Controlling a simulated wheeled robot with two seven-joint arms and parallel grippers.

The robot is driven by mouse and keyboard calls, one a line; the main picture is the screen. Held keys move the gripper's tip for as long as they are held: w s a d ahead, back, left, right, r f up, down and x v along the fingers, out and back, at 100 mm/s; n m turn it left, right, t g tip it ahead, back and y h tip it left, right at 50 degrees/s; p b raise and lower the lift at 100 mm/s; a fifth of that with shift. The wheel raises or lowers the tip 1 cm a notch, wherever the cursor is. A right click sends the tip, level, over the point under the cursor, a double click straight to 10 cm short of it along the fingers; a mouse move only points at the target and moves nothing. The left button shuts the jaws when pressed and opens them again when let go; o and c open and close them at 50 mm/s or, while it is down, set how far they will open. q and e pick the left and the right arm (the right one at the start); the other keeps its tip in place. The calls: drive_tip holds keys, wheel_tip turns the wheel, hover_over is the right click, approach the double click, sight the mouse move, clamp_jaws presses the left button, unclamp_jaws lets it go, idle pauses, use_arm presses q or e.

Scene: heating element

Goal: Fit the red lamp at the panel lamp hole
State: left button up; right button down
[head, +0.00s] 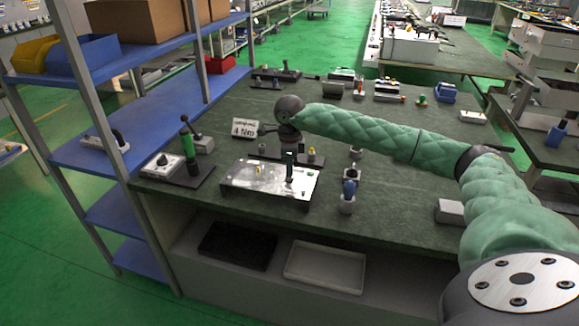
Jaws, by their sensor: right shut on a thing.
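The metal panel (240,180) is a pale, shiny plate on a low box near the table's front edge. My right gripper (290,177) points down over the right part of the panel, at the end of my green-sleeved arm. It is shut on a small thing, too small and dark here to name. I see no clear red lamp; the gripper may hide it. The lamp hole cannot be made out. I cannot tell whether the held thing touches the panel. My left gripper is out of view.
A black stand with a green handle (187,146) is left of the panel, near a grey switch box (162,167). A holder with a blue part (348,190) stands to the right. A blue shelf rack (150,145) borders the left side. The front right tabletop is mostly clear.

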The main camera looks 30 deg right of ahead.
drive_tip(key=shift+f+b, duration=0.85)
drive_tip(key=shift+f, duration=0.3)
drive_tip(key=c, duration=1.3)
unclamp_jaws()
drive_tip(key=shift+r, duration=0.2)
wheel_tip(320, 180, up, 8)
drive_tip(key=shift+f+b, duration=0.25)
drive_tip(key=shift+b, duration=0.7)
